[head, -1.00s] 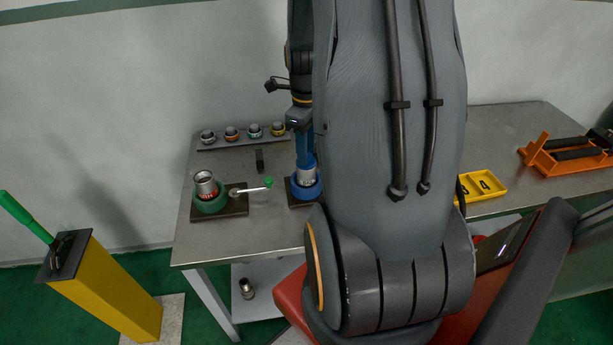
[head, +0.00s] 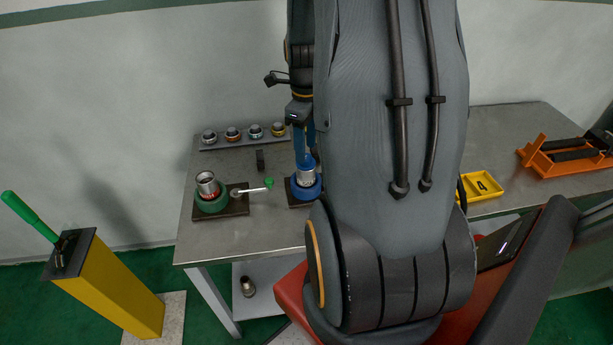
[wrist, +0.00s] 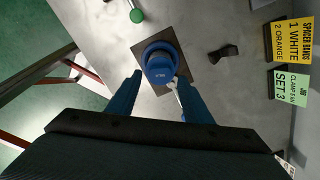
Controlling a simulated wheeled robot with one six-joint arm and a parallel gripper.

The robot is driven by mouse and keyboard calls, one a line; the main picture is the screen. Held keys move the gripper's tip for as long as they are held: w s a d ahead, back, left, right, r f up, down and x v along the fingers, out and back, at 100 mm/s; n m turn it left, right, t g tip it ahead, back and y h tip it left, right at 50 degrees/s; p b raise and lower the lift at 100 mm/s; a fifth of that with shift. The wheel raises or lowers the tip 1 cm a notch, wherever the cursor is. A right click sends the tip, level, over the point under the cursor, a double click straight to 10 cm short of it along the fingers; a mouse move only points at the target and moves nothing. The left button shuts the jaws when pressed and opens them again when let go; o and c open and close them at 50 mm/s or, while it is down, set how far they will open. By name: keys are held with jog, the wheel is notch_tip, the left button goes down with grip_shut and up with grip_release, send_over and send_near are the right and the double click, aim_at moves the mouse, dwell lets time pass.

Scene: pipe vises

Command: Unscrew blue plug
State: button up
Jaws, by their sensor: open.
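The blue plug (head: 308,161) sits on top of an upright silver pipe (head: 306,178) standing in a blue vise (head: 305,191). In the wrist view the round blue plug (wrist: 160,69) is seen from above, with the vise's dark base plate (wrist: 190,73) around it. My gripper (wrist: 160,77) is open, with its two blue fingers apart on the left and right of the plug's near side. In the head view my gripper (head: 303,145) is above the plug, partly hidden by my arm. I cannot tell whether a finger touches the plug.
A green vise (head: 211,203) with another silver pipe (head: 207,184) stands to the left, its green-tipped handle (head: 268,183) reaching toward the blue vise. A rack with several ringed fittings (head: 243,135) lies behind. A yellow tray (head: 482,186) and an orange stand (head: 565,153) are at the right.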

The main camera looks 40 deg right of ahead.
jog(key=n+p, duration=0.2)
jog(key=n, duration=0.2)
jog(key=shift+r, duration=0.1)
jog(key=n+p, duration=0.1)
jog(key=n, duration=0.4)
jog(key=shift+p, duration=0.4)
jog(key=n+p, duration=0.1)
jog(key=n, duration=0.3)
jog(key=shift+n, duration=0.4)
jog(key=n, duration=0.4)
jog(key=shift+p, duration=0.4)
jog(key=n, duration=0.3)
jog(key=shift+n, duration=0.3)
jog(key=n, duration=0.9)
jog(key=shift+n, duration=0.4)
jog(key=n, duration=0.4)
jog(key=shift+n, duration=0.4)
